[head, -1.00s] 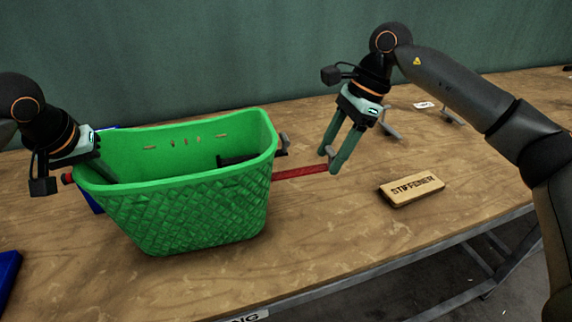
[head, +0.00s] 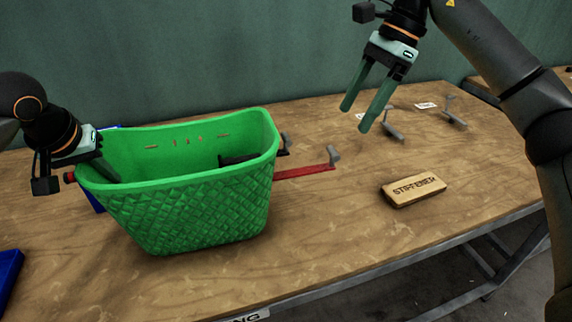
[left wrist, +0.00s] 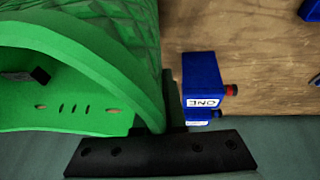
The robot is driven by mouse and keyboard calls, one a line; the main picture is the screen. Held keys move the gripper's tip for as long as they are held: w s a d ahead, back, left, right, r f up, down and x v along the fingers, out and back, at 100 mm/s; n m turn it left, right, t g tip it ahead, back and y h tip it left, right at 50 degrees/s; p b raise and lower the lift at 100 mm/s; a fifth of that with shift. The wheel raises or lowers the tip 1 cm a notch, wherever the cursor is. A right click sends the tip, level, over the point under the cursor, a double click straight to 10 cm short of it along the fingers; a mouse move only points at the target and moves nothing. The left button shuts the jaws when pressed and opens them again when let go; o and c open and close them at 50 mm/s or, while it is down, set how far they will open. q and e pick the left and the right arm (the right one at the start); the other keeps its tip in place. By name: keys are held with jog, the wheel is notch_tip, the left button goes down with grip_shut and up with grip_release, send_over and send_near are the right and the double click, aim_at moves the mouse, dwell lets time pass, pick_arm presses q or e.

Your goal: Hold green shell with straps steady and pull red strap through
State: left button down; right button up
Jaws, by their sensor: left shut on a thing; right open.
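The green shell (head: 185,210) stands upright on the table, a basket shape with a quilted outer wall and slots near its back rim. My left gripper (head: 98,162) is shut on the shell's left rim; the left wrist view also shows the green shell (left wrist: 95,60) close up. The red strap (head: 305,172) comes out at the shell's right side and lies along the table, with a grey end piece (head: 334,155) standing at its far end. My right gripper (head: 368,107) is open and empty, raised above and to the right of the strap's end.
A wooden block marked STIFFENER (head: 412,190) lies on the table at right. Grey brackets (head: 392,125) stand near white labels at the back right. Blue boxes (left wrist: 202,85) sit by the shell's left side. A blue bin (head: 8,272) is at the left edge.

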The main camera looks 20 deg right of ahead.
pick_arm(q)
jog(key=shift+s+f, duration=0.1)
jog(key=shift+f, duration=0.35)
jog(key=c, duration=0.9)
grip_release()
pick_arm(e)
jog(key=shift+v, duration=1.1)
pick_arm(q)
jog(key=shift+r, duration=0.1)
